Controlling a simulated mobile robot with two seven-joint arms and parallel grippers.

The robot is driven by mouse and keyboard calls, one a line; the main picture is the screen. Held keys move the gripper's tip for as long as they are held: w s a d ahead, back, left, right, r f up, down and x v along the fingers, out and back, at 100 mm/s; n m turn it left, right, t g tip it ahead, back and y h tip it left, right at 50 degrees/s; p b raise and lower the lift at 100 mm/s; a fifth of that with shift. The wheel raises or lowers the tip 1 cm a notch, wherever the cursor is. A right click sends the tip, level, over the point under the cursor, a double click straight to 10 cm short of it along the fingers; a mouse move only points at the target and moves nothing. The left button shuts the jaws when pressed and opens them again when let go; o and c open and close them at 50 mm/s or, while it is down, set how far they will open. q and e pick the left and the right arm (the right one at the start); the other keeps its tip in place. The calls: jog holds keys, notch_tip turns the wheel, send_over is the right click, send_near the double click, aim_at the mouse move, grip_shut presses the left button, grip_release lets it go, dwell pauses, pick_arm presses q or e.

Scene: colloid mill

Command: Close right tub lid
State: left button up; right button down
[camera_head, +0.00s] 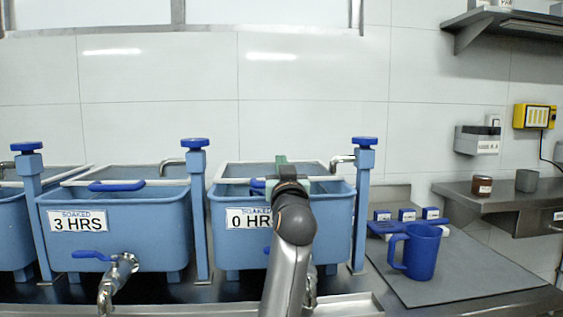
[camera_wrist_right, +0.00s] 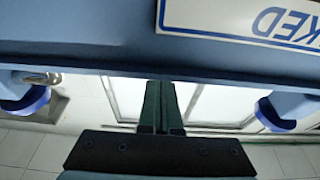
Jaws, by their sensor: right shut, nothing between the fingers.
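The right tub (camera_head: 225,243) is a blue tub labelled "0 HRS". Its lid (camera_head: 235,180) has a pale frame with a white front bar and lies across the tub's top. How far open it stands, I cannot tell. A piece of its blue handle shows beside my right wrist, which hides the rest. My right gripper (camera_head: 281,160), with green fingers, is over the lid area, shut and empty. In the right wrist view the shut fingers (camera_wrist_right: 161,105) point past the tub's rim (camera_wrist_right: 200,72), with the pale frame behind them. I cannot tell whether they touch the lid. My left gripper is out of view.
A similar "3 HRS" tub (camera_head: 120,235) stands to the left, with a steel tap (camera_head: 118,270) in front. Blue-topped posts (camera_head: 362,200) flank the tubs. A blue jug (camera_head: 420,252) stands on the grey mat (camera_head: 470,275) at the right. The shelf (camera_head: 510,205) is beyond.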

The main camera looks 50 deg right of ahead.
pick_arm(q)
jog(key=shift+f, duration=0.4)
pick_arm(e)
jog(key=shift+a+f, duration=0.1)
jog(key=shift+f, duration=0.4)
jog(key=shift+s+f, duration=0.1)
